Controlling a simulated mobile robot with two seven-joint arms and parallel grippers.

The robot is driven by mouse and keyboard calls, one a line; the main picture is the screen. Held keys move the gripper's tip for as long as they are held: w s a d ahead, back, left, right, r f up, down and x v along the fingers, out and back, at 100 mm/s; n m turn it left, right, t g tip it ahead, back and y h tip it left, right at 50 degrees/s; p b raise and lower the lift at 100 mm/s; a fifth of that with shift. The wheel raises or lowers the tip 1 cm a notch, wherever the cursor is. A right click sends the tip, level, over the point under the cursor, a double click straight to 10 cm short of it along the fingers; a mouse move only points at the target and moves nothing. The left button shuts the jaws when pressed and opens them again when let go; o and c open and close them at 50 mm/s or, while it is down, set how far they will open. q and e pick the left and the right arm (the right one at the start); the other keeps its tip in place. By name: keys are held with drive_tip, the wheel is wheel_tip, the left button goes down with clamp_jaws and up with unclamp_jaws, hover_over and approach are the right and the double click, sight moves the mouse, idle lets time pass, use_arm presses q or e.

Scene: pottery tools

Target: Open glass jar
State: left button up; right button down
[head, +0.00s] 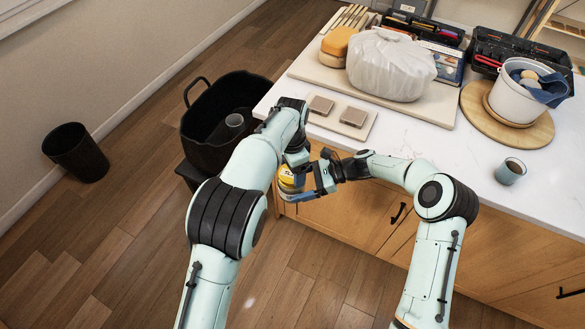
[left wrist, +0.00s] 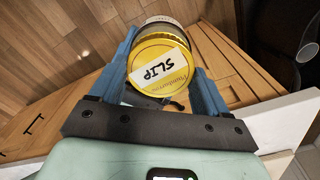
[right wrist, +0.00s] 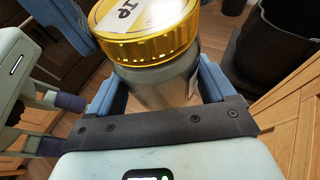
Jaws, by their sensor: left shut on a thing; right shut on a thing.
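The glass jar has a gold lid (head: 287,173) with a white label that reads SLIP. It is held in the air in front of the counter's edge. In the left wrist view the lid (left wrist: 160,70) is between the blue fingers of my left gripper (left wrist: 165,75), which is shut on it. In the right wrist view the greyish jar body (right wrist: 165,88) is between the fingers of my right gripper (right wrist: 158,85), shut on it below the lid (right wrist: 150,30). The lid sits on top of the body; I cannot tell whether it is loosened.
The white counter (head: 450,160) is just behind my grippers, above wooden cabinets (head: 350,220). Two small blocks on a board (head: 340,125) lie near its edge. A cup (head: 510,171) stands at the right. A black tub (head: 215,135) and a bin (head: 75,152) are at the left.

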use_arm(q)
drive_tip(key=n, duration=0.7)
drive_tip(key=shift+w+r, duration=0.15)
drive_tip(key=shift+w, duration=0.1)
use_arm(e)
drive_tip(key=shift+s+a+r, duration=0.15)
drive_tip(key=shift+s+a, duration=0.15)
drive_tip(key=shift+a, duration=0.1)
use_arm(q)
drive_tip(key=n, duration=0.6)
drive_tip(key=shift+n, duration=0.3)
drive_tip(key=n, duration=0.6)
drive_tip(key=shift+s+a+n, duration=0.1)
drive_tip(key=shift+a+n, duration=0.05)
drive_tip(key=shift+n, duration=0.15)
drive_tip(key=n, duration=0.4)
drive_tip(key=shift+s, duration=0.1)
use_arm(e)
drive_tip(key=shift+d, duration=0.1)
use_arm(q)
drive_tip(key=n, duration=0.7)
drive_tip(key=shift+s, duration=0.1)
drive_tip(key=n, duration=0.4)
drive_tip(key=shift+n, duration=0.3)
drive_tip(key=n, duration=0.3)
drive_tip(key=shift+s+d+r, duration=0.1)
drive_tip(key=shift+d, duration=0.1)
use_arm(e)
drive_tip(key=shift+w, duration=0.1)
